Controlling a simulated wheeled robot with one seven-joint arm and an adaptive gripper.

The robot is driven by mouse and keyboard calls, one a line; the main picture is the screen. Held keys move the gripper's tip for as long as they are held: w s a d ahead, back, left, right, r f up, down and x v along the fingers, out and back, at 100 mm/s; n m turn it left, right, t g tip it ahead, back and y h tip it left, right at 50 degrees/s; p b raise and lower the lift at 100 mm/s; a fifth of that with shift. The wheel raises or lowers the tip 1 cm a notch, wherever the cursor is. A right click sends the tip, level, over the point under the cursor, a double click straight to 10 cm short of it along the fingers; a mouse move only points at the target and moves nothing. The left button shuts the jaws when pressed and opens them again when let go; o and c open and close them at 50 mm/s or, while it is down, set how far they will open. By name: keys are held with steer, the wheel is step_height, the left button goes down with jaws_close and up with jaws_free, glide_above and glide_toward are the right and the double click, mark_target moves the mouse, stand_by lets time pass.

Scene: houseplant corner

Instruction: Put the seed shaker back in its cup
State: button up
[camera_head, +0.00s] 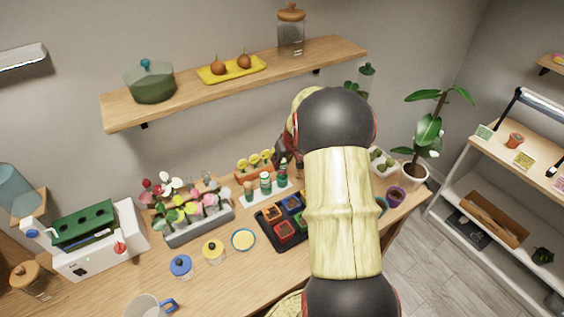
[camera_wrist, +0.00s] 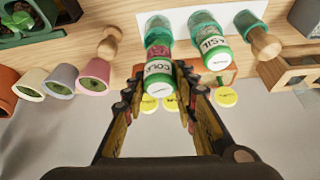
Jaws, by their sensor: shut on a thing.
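The seed shaker (camera_wrist: 159,68), with a white label reading "COL" and a green-rimmed white end, is between the fingers of my gripper (camera_wrist: 158,82), which is shut on it. A green cup (camera_wrist: 157,24) lines up directly behind the shaker in the wrist view; I cannot tell how far the shaker is inside it. A second labelled shaker (camera_wrist: 212,44) stands in a neighbouring green cup (camera_wrist: 204,22). The cups stand on a white tray (camera_wrist: 181,20), also visible in the head view (camera_head: 257,196). My arm partly covers the gripper there.
A wooden-handled tool (camera_wrist: 264,42) stands near the right cup, and another wooden piece (camera_wrist: 110,42) is at the left. Small pots (camera_wrist: 61,80), yellow flowers (camera_head: 253,160), a flower planter (camera_head: 200,228) and a black seedling tray (camera_head: 270,230) crowd the surroundings.

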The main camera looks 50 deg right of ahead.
steer(key=shift+f+b, duration=1.25)
steer(key=shift+f, duration=0.1)
steer(key=o, duration=1)
steer(key=o, duration=0.5)
steer(key=shift+o, duration=0.2)
steer(key=shift+r, duration=0.1)
steer(key=shift+r+p, duration=1.7)
steer(key=shift+r, duration=1.75)
